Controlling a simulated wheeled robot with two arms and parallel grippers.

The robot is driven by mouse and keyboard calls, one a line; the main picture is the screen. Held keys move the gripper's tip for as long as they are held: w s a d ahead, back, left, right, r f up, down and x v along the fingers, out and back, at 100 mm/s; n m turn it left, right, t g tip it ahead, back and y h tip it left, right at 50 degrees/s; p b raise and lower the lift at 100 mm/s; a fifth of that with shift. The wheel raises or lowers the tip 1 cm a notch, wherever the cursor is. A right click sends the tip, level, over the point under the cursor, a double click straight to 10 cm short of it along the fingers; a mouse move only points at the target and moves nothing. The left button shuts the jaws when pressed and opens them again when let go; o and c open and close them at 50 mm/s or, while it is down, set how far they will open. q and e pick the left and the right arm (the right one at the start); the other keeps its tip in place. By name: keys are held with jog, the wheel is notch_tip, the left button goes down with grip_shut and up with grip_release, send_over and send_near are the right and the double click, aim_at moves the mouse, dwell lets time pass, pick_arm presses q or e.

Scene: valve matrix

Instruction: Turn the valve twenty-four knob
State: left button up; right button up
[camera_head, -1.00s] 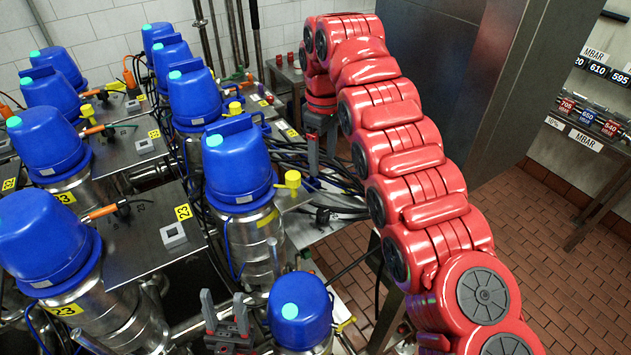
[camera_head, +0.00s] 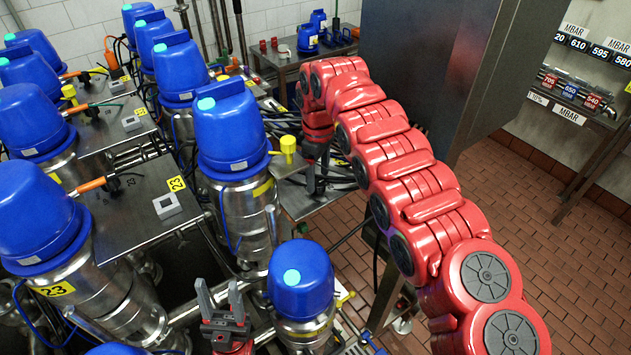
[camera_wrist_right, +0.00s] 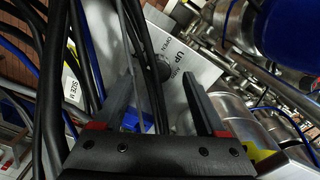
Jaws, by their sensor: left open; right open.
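No label reading 24 is legible, so I cannot tell which knob is valve twenty-four's. A yellow knob (camera_head: 288,148) sticks out beside the middle blue-capped valve (camera_head: 231,125). My right gripper (camera_head: 314,184) points down just right of this yellow knob, apart from it in the picture. In the right wrist view my right gripper (camera_wrist_right: 160,72) is open, with cables, a white plate marked UP (camera_wrist_right: 180,70) and a dark round knob (camera_wrist_right: 159,69) beyond its fingers. My left gripper (camera_head: 219,288) is open and empty, pointing up beside the front blue-capped valve (camera_head: 301,280).
Black cables (camera_head: 345,175) run behind my right gripper. A grey cabinet (camera_head: 425,65) stands behind my right arm. Tiled floor (camera_head: 520,220) is clear at right.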

jog(key=shift+w+a+f, duration=0.1)
jog(key=shift+w+f, duration=0.05)
jog(key=shift+f, duration=0.35)
jog(key=shift+w+a+f, duration=0.1)
jog(key=shift+w+f, duration=0.05)
jog(key=shift+f, duration=0.35)
jog(key=shift+s+d+r, duration=0.1)
jog(key=shift+s+d, duration=0.05)
jog(key=shift+s, duration=0.05)
jog(key=shift+c, duration=0.5)
jog(key=shift+w, duration=0.1)
grip_shut()
